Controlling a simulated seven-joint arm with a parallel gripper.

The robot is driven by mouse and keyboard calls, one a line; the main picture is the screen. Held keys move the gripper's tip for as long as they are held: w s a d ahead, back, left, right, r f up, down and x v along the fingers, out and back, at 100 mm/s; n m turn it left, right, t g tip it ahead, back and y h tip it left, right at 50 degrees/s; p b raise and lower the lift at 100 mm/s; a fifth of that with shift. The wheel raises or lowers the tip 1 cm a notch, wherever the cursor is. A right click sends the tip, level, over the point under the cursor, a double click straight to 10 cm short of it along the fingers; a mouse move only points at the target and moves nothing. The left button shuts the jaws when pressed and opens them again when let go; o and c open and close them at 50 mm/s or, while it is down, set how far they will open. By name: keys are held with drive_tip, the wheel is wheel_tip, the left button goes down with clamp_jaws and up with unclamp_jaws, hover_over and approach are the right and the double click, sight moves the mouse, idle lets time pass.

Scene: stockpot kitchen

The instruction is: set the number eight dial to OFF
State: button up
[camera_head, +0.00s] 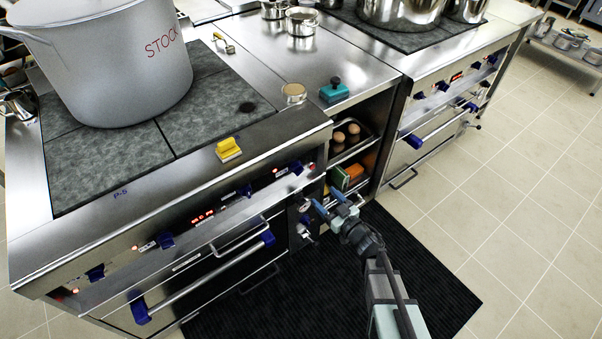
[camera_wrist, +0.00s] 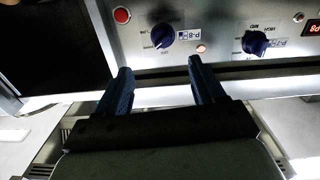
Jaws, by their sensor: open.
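My gripper (camera_head: 327,199) is open and empty in front of the right end of the near stove's panel. In the wrist view its two blue fingers (camera_wrist: 160,68) point at the panel, apart from it. A blue dial (camera_wrist: 162,36) stands just ahead of the fingers, beside a red button (camera_wrist: 122,15); the label beside it seems to read P-8. In the head view this appears to be the rightmost blue dial (camera_head: 296,167). A second blue dial (camera_wrist: 255,42) sits to the right in the wrist view, marked MID and HIGH. The first dial's exact setting is too small to tell.
The stove's front edge carries a yellow scraper (camera_head: 229,149), and a large stockpot (camera_head: 115,60) stands on top. Below the panel are oven handles with blue ends (camera_head: 268,238). An open shelf bay (camera_head: 355,122) lies just right of the panel. A black floor mat (camera_head: 400,240) lies in front.

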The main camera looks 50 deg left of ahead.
sight(301, 171)
drive_tip(key=shift+m, duration=0.3)
drive_tip(key=a, duration=1.4)
drive_tip(key=shift+s+r, duration=0.15)
drive_tip(key=shift+c, duration=0.3)
drive_tip(key=shift+d, duration=0.1)
drive_tip(key=c, duration=1)
